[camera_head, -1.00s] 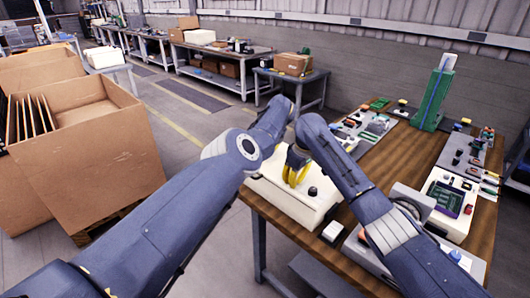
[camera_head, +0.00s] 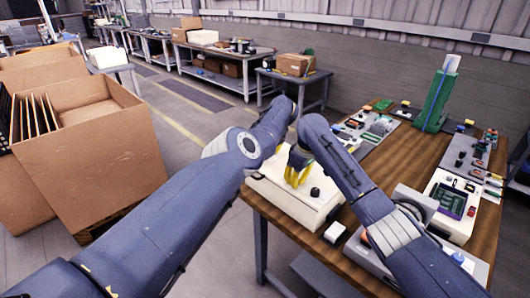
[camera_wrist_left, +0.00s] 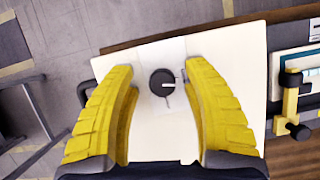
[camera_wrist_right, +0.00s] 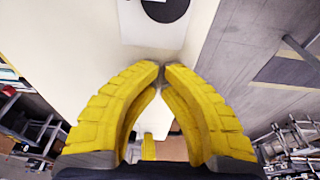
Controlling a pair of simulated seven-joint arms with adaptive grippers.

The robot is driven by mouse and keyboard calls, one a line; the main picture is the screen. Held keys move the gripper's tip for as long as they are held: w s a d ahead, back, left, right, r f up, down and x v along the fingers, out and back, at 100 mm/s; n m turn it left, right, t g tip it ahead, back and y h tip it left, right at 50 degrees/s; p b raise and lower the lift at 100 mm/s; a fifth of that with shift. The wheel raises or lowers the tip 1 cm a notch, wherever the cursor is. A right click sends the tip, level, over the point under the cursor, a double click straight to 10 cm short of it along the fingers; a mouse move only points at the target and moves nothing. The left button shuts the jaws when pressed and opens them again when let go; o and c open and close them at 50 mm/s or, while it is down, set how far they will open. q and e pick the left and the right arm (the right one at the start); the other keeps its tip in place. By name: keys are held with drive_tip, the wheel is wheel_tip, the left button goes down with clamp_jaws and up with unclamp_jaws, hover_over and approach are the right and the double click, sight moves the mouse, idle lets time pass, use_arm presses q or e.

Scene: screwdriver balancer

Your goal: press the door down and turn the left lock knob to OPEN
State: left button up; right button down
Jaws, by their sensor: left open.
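The white box (camera_head: 285,200) stands on the near left corner of the wooden bench, with a black knob (camera_head: 314,192) on its top. A black knob (camera_wrist_right: 166,8) is partly cut off at the top edge.
The wooden bench (camera_head: 395,165) also carries a grey device (camera_head: 415,203), a white panel unit (camera_head: 452,205), mats with small parts and a green stand (camera_head: 436,98). A large cardboard box (camera_head: 110,150) stands on the left.

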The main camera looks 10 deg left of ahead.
use_arm(q)
drive_tip(key=shift+a+f+m, duration=0.2)
drive_tip(key=shift+m, duration=0.2)
